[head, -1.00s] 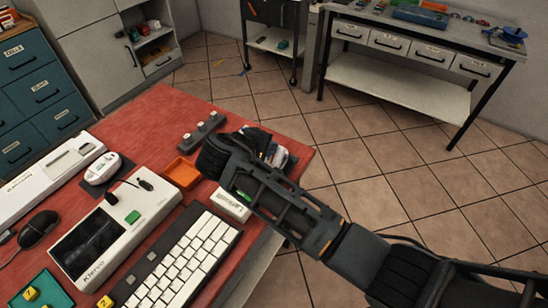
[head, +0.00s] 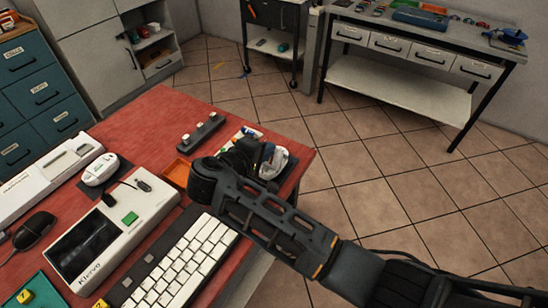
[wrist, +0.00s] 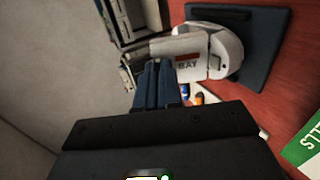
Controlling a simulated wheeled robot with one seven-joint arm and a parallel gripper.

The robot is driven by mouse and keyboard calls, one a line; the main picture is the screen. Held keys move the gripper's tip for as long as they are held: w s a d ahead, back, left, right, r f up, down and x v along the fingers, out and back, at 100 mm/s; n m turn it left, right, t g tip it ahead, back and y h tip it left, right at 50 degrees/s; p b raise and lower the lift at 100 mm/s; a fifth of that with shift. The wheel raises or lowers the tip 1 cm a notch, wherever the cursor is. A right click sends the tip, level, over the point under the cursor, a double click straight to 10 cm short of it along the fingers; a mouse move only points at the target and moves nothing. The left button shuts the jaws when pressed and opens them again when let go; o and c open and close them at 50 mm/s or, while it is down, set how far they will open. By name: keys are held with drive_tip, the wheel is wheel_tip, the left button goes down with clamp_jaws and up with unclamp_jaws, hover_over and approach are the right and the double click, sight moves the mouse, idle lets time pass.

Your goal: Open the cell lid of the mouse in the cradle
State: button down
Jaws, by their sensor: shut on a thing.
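In the wrist view, the white mouse (wrist: 228,50) sits in a dark blue cradle (wrist: 262,32) on the red table. A pale panel marked "BAY" (wrist: 188,62), seemingly its cell lid, adjoins the mouse's left side. My gripper (wrist: 160,68) has its dark blue fingers together at the panel's near left edge, shut on it. The fingers hide that edge, and I cannot tell how far the lid is turned. In the head view, the mouse (head: 273,161) shows as a white shape just past my dark wrist, which hides much of the cradle and my fingertips.
An orange tray (head: 176,173), a dark block with pale knobs (head: 200,133), a keyboard (head: 180,262) and a Klervo device (head: 120,228) stand close by. Another white mouse (head: 100,169) lies at the left. Small orange and blue cells (wrist: 198,97) lie near my fingers. The table's right edge is close.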

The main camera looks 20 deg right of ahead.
drive_tip(key=shift+s+a+f, duration=0.3)
drive_tip(key=shift+s+a, duration=0.15)
drive_tip(key=shift+a, duration=0.05)
drive_tip(key=shift+s+a+f, duration=0.1)
drive_tip(key=c, duration=1.8)
unclamp_jaws()
drive_tip(key=shift+s+a+f, duration=0.1)
drive_tip(key=shift+s+a, duration=0.15)
drive_tip(key=shift+a, duration=0.1)
drive_tip(key=shift+o, duration=0.4)
drive_tip(key=shift+f, duration=0.1)
drive_tip(key=shift+s+a, duration=0.1)
drive_tip(key=shift+o, duration=1.2)
drive_tip(key=shift+s+a+f, duration=0.25)
drive_tip(key=shift+a+f, duration=0.05)
drive_tip(key=shift+a, duration=0.05)
drive_tip(key=o, duration=0.3)
drive_tip(key=shift+c, duration=0.3)
drive_tip(key=shift+r, duration=0.2)
drive_tip(key=shift+c, duration=0.5)
